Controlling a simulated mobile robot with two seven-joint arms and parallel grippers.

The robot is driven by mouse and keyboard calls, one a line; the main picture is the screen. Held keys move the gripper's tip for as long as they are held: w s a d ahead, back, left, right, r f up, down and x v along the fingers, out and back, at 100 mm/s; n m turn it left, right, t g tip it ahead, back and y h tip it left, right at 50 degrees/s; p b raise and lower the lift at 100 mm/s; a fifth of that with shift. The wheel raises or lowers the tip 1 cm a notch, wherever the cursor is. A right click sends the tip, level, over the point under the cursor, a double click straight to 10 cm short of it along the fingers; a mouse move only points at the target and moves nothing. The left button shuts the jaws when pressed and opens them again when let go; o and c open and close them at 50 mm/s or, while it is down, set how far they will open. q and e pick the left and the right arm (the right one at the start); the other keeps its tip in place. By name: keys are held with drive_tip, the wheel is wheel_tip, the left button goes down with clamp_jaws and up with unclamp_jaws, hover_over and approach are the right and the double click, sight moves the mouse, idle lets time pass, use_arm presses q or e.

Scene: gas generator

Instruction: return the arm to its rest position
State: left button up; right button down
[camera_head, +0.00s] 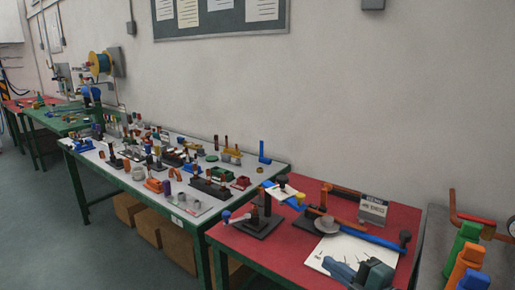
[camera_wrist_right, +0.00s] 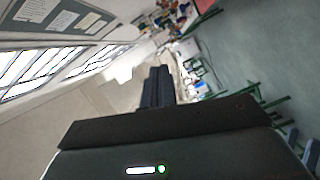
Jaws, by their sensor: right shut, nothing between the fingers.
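My right gripper (camera_head: 330,264) shows at the bottom edge of the head view, low in front of the red-topped table (camera_head: 285,262) and overlapping the white sheet on it. In the right wrist view its two dark fingers (camera_wrist_right: 158,84) are pressed together with nothing between them. That view is tilted and shows the wall, windows and floor beyond the fingers. My left gripper is not in view.
The red table carries a blue bar (camera_head: 370,238), a white sheet (camera_head: 345,252), a small sign (camera_head: 373,209) and dark-based fixtures. A white-topped table (camera_head: 225,178) with many small parts stands left. Green, orange and blue items (camera_head: 467,262) stand at right. Floor at left is clear.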

use_arm(q)
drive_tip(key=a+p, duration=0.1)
drive_tip(key=p, duration=0.1)
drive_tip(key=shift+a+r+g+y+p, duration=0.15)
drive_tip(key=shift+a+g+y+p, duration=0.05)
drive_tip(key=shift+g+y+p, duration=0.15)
use_arm(e)
drive_tip(key=s+a+f+m+g+h, duration=0.1)
drive_tip(key=s+f+m+g+h, duration=0.2)
drive_tip(key=s+f+m, duration=1.5)
wheel_tip(320, 180, down, 2)
drive_tip(key=s+h, duration=0.1)
drive_tip(key=h, duration=0.3)
drive_tip(key=shift+s+a+m, duration=0.15)
drive_tip(key=shift+s+m, duration=0.2)
drive_tip(key=shift+m, duration=0.05)
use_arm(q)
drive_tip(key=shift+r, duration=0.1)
use_arm(e)
drive_tip(key=shift+f, duration=0.1)
